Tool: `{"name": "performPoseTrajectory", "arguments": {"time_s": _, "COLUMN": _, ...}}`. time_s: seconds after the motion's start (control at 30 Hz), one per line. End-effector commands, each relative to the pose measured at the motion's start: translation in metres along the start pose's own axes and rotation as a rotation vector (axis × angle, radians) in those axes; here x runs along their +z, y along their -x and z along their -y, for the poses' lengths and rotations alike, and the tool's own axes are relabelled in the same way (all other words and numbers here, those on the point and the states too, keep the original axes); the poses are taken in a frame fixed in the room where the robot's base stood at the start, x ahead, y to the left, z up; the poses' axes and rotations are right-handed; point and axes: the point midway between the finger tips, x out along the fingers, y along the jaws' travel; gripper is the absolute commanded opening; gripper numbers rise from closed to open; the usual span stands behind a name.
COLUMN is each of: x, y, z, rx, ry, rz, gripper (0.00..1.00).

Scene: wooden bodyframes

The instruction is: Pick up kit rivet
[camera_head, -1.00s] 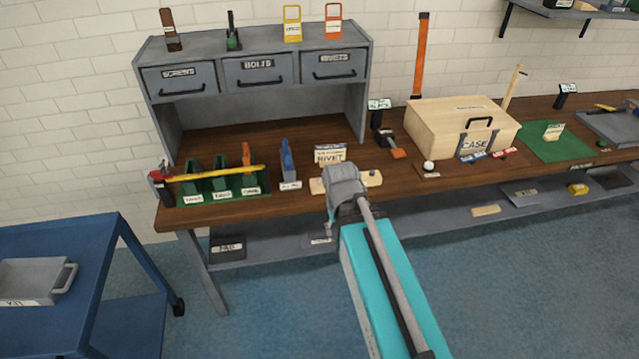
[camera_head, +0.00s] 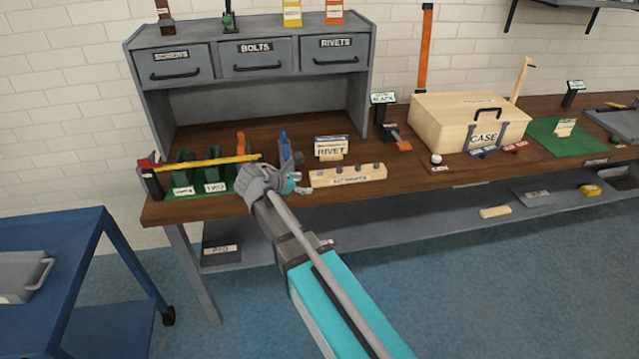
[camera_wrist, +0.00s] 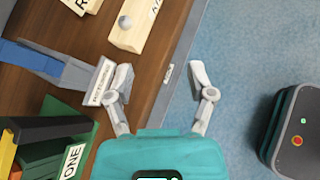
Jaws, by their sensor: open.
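A pale wooden block (camera_head: 348,176) with several small grey rivets (camera_head: 345,167) standing on it lies near the bench's front edge. Its front label is too small to read surely. The wrist view shows one end of the block (camera_wrist: 130,38) with one round grey rivet head (camera_wrist: 125,22) at the top. My gripper (camera_wrist: 162,76) is open and empty, its fingers apart over the bench's front edge. In the head view my gripper (camera_head: 268,182) is left of the block, its fingertips partly hidden.
A RIVET sign (camera_head: 331,148) stands behind the block. A blue tool in a grey stand (camera_head: 285,147) and a green rack (camera_head: 215,185) with a yellow bar across it are close to my gripper. A wooden case (camera_head: 468,118) stands to the right.

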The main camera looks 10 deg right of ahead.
Motion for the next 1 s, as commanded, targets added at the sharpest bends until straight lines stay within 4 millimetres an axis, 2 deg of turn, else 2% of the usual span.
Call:
{"name": "performPoseTrajectory", "arguments": {"time_s": 0.03, "x": -0.009, "y": 0.001, "z": -0.011, "rx": 0.024, "ry": 0.066, "rz": 0.032, "gripper": 0.70}}
{"name": "performPoseTrajectory", "arguments": {"time_s": 0.1, "x": -0.012, "y": 0.006, "z": -0.022, "rx": 0.049, "ry": 0.151, "rz": 0.076, "gripper": 0.70}}
{"name": "performPoseTrajectory", "arguments": {"time_s": 0.3, "x": -0.015, "y": 0.016, "z": -0.038, "rx": 0.082, "ry": 0.284, "rz": 0.149, "gripper": 0.70}}
{"name": "performPoseTrajectory", "arguments": {"time_s": 0.77, "x": -0.013, "y": 0.015, "z": -0.039, "rx": 0.084, "ry": 0.299, "rz": 0.157, "gripper": 0.70}}
{"name": "performPoseTrajectory", "arguments": {"time_s": 1.0, "x": -0.012, "y": -0.004, "z": -0.041, "rx": 0.081, "ry": 0.298, "rz": 0.157, "gripper": 0.70}}
